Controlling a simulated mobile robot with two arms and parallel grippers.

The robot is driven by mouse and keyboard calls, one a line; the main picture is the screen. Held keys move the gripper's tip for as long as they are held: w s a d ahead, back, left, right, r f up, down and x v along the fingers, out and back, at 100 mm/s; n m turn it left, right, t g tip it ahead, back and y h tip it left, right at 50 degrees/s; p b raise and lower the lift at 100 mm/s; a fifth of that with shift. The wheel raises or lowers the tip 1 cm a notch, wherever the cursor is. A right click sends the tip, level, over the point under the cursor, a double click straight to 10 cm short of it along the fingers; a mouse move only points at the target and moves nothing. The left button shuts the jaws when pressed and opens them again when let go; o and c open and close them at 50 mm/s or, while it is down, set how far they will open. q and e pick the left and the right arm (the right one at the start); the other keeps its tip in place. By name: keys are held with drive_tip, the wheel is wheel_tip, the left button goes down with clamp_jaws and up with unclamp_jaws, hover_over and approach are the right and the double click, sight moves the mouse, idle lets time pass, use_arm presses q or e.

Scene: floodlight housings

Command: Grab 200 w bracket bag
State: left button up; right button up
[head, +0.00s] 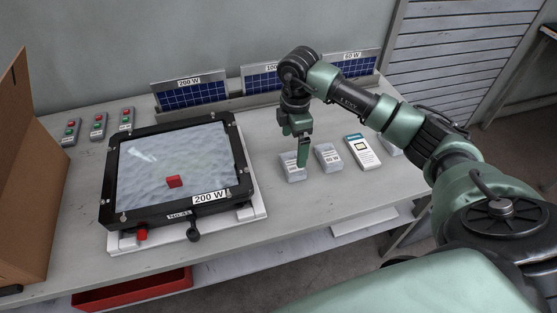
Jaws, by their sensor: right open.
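Small grey bags with pale labels lie on the bench. The left one (291,174) is under my right gripper, another (329,159) lies just to its right. The label print is too small to read, so I cannot tell which is the 200 W bracket bag. My right gripper (302,160) is open and points down at the left bag, overlapping its upper right part. I cannot tell whether it touches the bag. My left gripper is out of view.
A black-framed floodlight housing (110,195) marked 200 W lies left on a white base, a red block (173,181) on its glass. A white packet (362,151) lies right of the bags. Solar panels (191,94) stand behind; a cardboard box (30,180) stands at left.

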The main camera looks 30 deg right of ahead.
sight(293, 163)
drive_tip(key=f, duration=0.2)
drive_tip(key=s+f+p, duration=0.1)
drive_tip(key=shift+d+f, duration=0.1)
drive_tip(key=shift+f, duration=0.3)
drive_tip(key=f, duration=0.2)
drive_tip(key=shift+w+a+f, duration=0.2)
drive_tip(key=shift+w+f, duration=0.1)
drive_tip(key=shift+f, duration=0.25)
drive_tip(key=shift+c, duration=0.3)
drive_tip(key=c, duration=1.3)
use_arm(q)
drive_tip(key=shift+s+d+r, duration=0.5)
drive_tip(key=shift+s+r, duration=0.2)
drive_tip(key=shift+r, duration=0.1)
use_arm(e)
drive_tip(key=shift+r, duration=0.1)
